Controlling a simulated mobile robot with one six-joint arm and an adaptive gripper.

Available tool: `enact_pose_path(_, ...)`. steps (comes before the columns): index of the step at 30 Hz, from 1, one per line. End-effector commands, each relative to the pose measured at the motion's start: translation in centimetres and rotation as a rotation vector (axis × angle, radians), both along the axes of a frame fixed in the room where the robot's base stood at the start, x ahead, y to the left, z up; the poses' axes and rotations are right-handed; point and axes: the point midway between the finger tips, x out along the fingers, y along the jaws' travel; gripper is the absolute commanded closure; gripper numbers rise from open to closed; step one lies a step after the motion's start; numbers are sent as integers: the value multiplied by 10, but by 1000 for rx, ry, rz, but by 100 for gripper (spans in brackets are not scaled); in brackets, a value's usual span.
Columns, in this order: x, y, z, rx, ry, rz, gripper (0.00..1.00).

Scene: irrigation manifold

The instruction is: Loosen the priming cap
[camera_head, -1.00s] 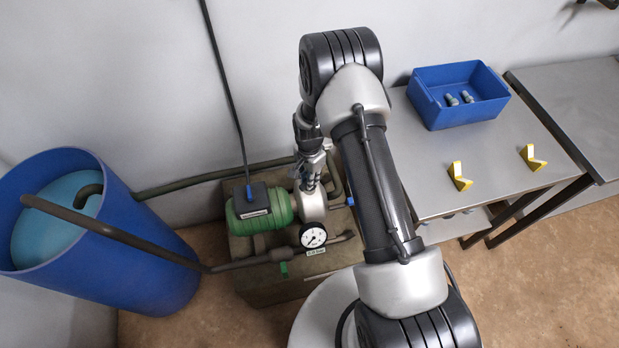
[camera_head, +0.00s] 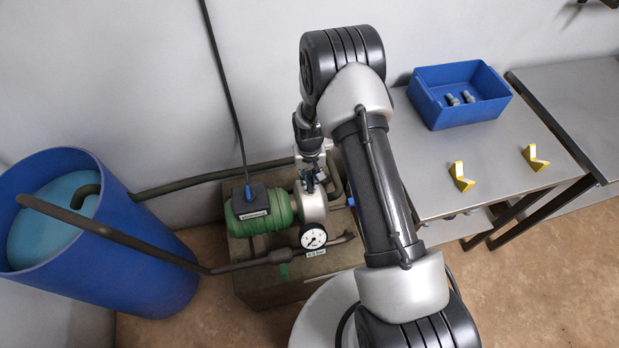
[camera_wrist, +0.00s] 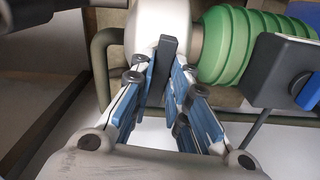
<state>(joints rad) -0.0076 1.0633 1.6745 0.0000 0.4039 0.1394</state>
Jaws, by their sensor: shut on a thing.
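The green pump (camera_head: 262,211) sits on a block at the floor, with a cream housing (camera_head: 313,207) at its right end. In the wrist view the priming cap shows as a dark upright bar (camera_wrist: 164,62) against the cream housing (camera_wrist: 160,22). My gripper (camera_wrist: 166,72) is shut on this bar, with a blue-padded finger on each side. In the head view my gripper (camera_head: 310,182) reaches down onto the top of the housing. The base of the cap is hidden by the fingers and arm.
A pressure gauge (camera_head: 313,235) and a pipe (camera_head: 245,263) are in front of the housing. A blue barrel (camera_head: 150,255) stands left. A steel table (camera_head: 425,185) at right bears a blue bin (camera_head: 452,116) and two yellow brackets (camera_head: 461,177) (camera_head: 535,158).

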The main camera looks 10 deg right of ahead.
Motion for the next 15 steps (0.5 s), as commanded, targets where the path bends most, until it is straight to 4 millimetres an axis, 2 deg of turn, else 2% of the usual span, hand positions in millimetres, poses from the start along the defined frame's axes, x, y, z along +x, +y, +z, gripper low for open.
enact_pose_path(6, 0, 0, 0, 0, 0, 121, 100)
enact_pose_path(15, 0, 0, 0, 0, 0, 198, 100)
